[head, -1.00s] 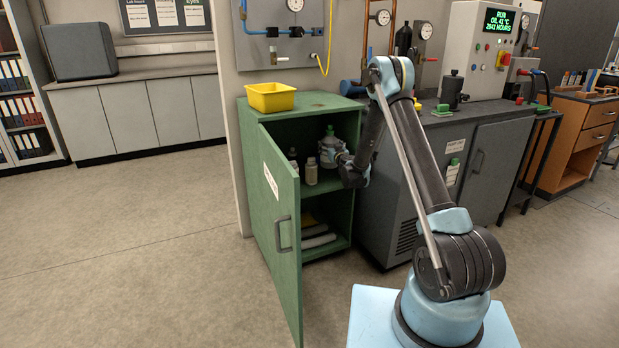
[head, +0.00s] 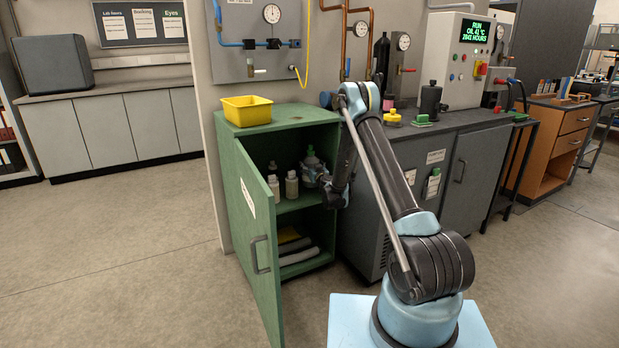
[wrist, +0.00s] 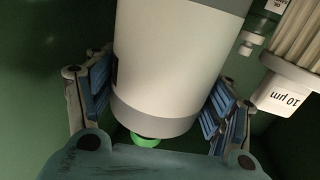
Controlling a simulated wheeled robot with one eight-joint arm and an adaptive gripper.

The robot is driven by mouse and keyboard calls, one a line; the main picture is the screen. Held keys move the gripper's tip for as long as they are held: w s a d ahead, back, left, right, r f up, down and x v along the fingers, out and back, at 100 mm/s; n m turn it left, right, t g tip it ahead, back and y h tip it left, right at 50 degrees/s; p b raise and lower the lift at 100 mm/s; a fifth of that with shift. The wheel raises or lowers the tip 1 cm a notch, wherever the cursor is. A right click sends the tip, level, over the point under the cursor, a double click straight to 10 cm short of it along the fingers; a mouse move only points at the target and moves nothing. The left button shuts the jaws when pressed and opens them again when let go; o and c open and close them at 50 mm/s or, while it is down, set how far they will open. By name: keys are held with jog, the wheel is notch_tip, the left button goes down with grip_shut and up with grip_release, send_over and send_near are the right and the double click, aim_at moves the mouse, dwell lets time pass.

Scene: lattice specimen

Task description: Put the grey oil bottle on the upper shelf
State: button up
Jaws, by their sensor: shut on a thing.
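The grey oil bottle (head: 312,166) has a green cap and is inside the open green cabinet, at the upper shelf (head: 300,203). In the wrist view the bottle (wrist: 175,65) fills the middle, pale with grey bands and a green cap at the bottom. My gripper (wrist: 165,85) is shut on it, with blue-padded fingers on both sides. In the head view my gripper (head: 325,182) reaches in from the right and partly hides the bottle. Whether the bottle's base touches the shelf I cannot tell.
Small bottles (head: 291,185) stand left of the grey bottle on the same shelf. The cabinet door (head: 255,240) is open toward the front left. Hoses or rolls (head: 300,255) lie on the lower shelf. A yellow bin (head: 247,110) is on top. A ribbed part (wrist: 295,45) labelled 10 µm is close right.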

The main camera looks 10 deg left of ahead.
jog(key=shift+f, duration=2.1)
jog(key=o, duration=1.6)
